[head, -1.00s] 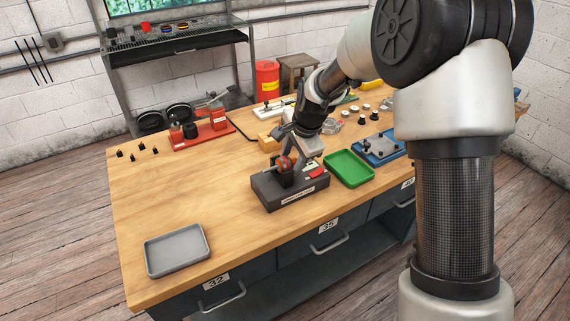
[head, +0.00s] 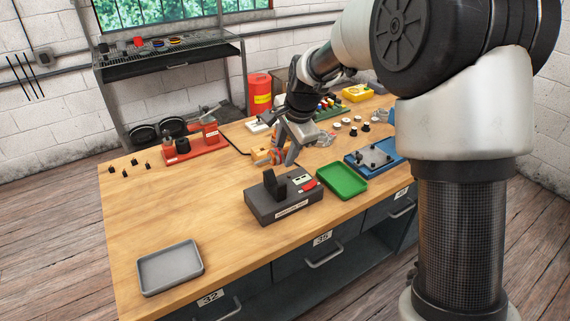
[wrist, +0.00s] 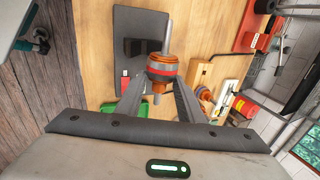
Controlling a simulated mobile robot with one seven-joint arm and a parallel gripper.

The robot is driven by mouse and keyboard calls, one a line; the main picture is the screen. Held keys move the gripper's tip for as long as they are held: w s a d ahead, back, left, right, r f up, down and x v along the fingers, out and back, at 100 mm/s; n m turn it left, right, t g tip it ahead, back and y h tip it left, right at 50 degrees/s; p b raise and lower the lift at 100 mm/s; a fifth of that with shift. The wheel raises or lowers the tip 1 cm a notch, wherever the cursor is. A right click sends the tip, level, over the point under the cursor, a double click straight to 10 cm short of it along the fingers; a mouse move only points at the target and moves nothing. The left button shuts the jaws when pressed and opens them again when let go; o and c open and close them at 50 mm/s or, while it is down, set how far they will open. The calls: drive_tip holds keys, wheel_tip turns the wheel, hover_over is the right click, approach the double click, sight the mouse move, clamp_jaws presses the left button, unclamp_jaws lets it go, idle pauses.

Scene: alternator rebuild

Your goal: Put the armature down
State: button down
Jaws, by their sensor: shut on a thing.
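The armature (wrist: 163,68), with an orange winding, a dark red band and a grey shaft, is between the fingertips of my gripper (wrist: 160,85) in the wrist view. My gripper is shut on it. In the head view my gripper (head: 284,158) is over the bench behind the dark tester box, and the armature is mostly hidden by the fingers. The tester box (head: 290,207), with a black upright cradle on top, stands empty near the front edge. It also shows behind the armature in the wrist view (wrist: 150,27).
A green tray (head: 343,180) is right of the tester, with a blue fixture (head: 398,158) beyond. A grey tray (head: 170,268) lies at front left. A red fixture (head: 205,143) stands at the back. A wooden block (head: 261,156) is close to my gripper. The bench's left middle is clear.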

wheel_tip(320, 180, up, 2)
drive_tip(key=shift+r, duration=0.1)
drive_tip(key=shift+d+r, duration=0.1)
drive_tip(key=shift+r, duration=0.05)
drive_tip(key=s+d+f+n+g+y+p, duration=0.1)
drive_tip(key=s+d+f+n+p, duration=0.2)
drive_tip(key=s+d+n, duration=0.2)
drive_tip(key=s+d+f+n+g+y+p, duration=0.1)
drive_tip(key=s+d+f+n+g+p, duration=0.1)
drive_tip(key=s+d+n, duration=0.4)
drive_tip(key=s+d+f+p, duration=0.1)
drive_tip(key=s+d+f, duration=0.1)
drive_tip(key=d, duration=0.3)
drive_tip(key=shift+s+d+g, duration=0.2)
drive_tip(key=shift+s+g, duration=0.1)
drive_tip(key=shift+s, duration=0.15)
